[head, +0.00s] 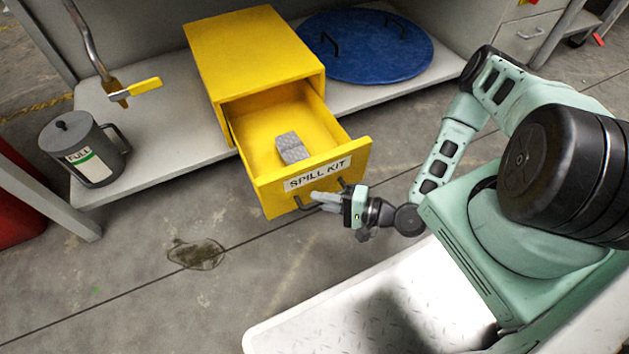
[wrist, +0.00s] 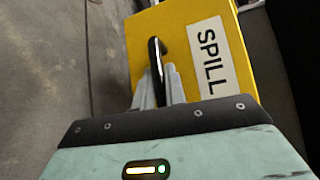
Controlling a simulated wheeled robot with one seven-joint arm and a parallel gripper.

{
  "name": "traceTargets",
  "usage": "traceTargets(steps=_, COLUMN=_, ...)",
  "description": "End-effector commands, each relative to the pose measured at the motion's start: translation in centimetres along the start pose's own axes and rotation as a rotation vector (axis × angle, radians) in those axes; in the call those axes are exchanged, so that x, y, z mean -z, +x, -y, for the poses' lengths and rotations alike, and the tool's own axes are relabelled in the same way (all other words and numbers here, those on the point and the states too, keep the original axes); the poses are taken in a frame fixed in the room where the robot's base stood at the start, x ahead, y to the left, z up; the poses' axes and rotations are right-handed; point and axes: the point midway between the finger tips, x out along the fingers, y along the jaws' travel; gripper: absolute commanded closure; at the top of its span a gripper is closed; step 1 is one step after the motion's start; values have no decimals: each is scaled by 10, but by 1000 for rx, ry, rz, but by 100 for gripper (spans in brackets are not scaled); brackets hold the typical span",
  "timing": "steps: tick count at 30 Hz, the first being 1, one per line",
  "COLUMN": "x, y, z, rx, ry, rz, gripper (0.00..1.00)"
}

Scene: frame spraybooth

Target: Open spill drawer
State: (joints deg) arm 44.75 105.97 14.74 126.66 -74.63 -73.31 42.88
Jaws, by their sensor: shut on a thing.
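The yellow spill drawer (head: 318,171) stands pulled well out of its yellow cabinet (head: 255,55) in the head view. Its front carries a white "SPILL KIT" label (head: 314,175) and a dark bar handle (head: 318,197). A grey patterned block (head: 291,147) lies inside the drawer. My gripper (head: 322,197) is at the drawer front, shut on the handle. The wrist view shows the fingers (wrist: 159,85) on either side of the dark handle (wrist: 155,62), with the yellow drawer front (wrist: 180,35) and part of its label beyond.
The cabinet stands on a grey shelf (head: 175,150). A grey can marked "FULL" (head: 85,165) and a yellow-handled tap (head: 143,88) are at left. A blue round lid (head: 375,50) lies at right. A dark stain (head: 195,254) marks the open floor in front.

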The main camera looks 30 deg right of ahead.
Motion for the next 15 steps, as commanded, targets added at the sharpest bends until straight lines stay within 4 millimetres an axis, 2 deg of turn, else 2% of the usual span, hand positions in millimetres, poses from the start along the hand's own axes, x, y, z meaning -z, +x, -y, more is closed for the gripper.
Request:
traceTargets(steps=6, x=-9, y=-11, z=-3, rx=0, ry=-1, rz=-4, gripper=100)
traceTargets(steps=15, x=-10, y=-12, z=-4, rx=0, ry=-2, rz=-4, gripper=100)
